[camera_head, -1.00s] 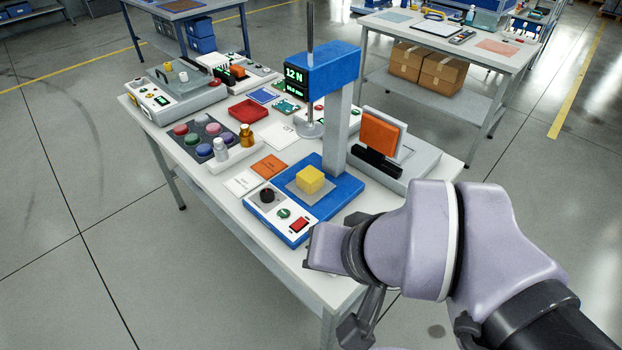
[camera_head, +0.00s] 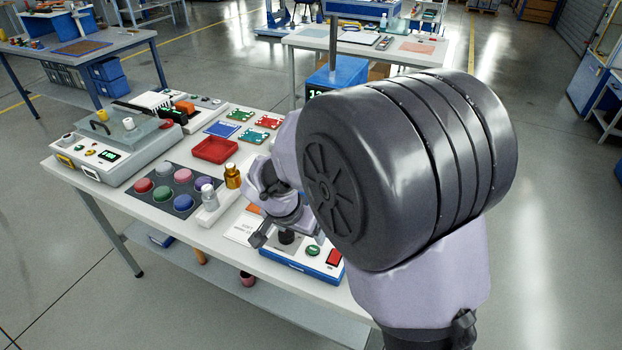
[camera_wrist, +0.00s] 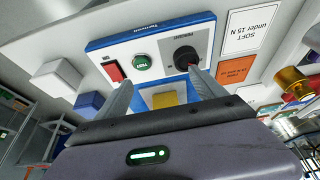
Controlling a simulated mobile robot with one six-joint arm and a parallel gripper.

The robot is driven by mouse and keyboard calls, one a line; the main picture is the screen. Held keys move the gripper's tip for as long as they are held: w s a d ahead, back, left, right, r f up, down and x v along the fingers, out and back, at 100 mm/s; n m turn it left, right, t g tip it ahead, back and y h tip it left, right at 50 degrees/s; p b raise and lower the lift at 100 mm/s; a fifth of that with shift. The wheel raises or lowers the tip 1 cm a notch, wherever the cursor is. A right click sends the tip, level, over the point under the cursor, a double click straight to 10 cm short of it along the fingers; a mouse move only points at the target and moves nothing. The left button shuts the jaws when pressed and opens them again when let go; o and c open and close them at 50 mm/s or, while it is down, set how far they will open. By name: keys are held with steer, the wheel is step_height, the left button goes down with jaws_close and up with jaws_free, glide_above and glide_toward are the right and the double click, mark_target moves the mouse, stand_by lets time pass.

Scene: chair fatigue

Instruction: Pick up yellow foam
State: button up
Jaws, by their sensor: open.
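The yellow foam (camera_wrist: 165,98) shows in the wrist view beyond my gripper (camera_wrist: 160,77), between its two spread fingers. It sits on a pale plate on the blue tester. My gripper is open, with nothing between its fingertips. The foam's lower part is hidden by the gripper body. The panel carries a black knob, a green button and a red switch.
The white card reading SOFT under 15 N (camera_wrist: 250,31) and an orange card (camera_wrist: 236,70) lie beside the panel. A gold-capped bottle (camera_head: 232,176), a red tray (camera_head: 215,149) and coloured round pieces on a dark mat (camera_head: 165,196) stand to the left.

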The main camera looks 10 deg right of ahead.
steer(key=w+d, duration=0.2)
steer(key=w, duration=0.1)
steer(key=w+d, duration=0.5)
steer(key=shift+w+d, duration=0.1)
steer(key=shift+w, duration=0.2)
steer(key=shift+b+x, duration=0.5)
steer(key=shift+x, duration=0.45)
steer(key=shift+w+f, duration=0.1)
steer(key=shift+f, duration=0.4)
steer(key=shift+c, duration=0.4)
steer(key=shift+r, duration=0.1)
steer(key=c, duration=1.5)
